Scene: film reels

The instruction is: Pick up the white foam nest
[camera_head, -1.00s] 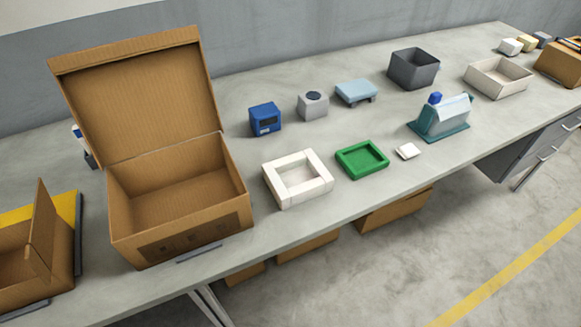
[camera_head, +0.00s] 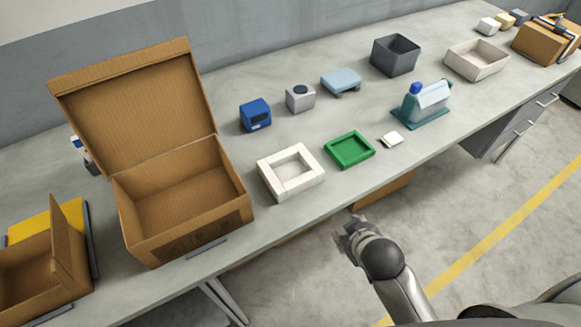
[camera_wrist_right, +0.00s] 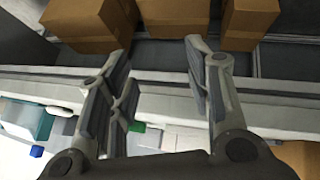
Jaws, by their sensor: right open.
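The white foam nest (camera_head: 303,186) is a square white block with a hollow middle. It lies flat on the grey bench, between the open cardboard box and the green tray, and looks empty. My right gripper (camera_head: 350,234) is in front of the bench's front edge, below and to the right of the nest, apart from it. In the right wrist view its fingers (camera_wrist_right: 160,58) are spread with nothing between them. A white patch beyond the bench edge there, partly behind the gripper, is probably the nest (camera_wrist_right: 178,138). My left gripper is not in view.
The open cardboard box (camera_head: 190,243) stands left of the nest. The green tray (camera_head: 357,163) and a small white piece (camera_head: 392,139) lie to its right. A blue block (camera_head: 255,115) and a grey block (camera_head: 300,97) stand behind. Cardboard boxes (camera_wrist_right: 90,22) sit under the bench (camera_head: 250,222).

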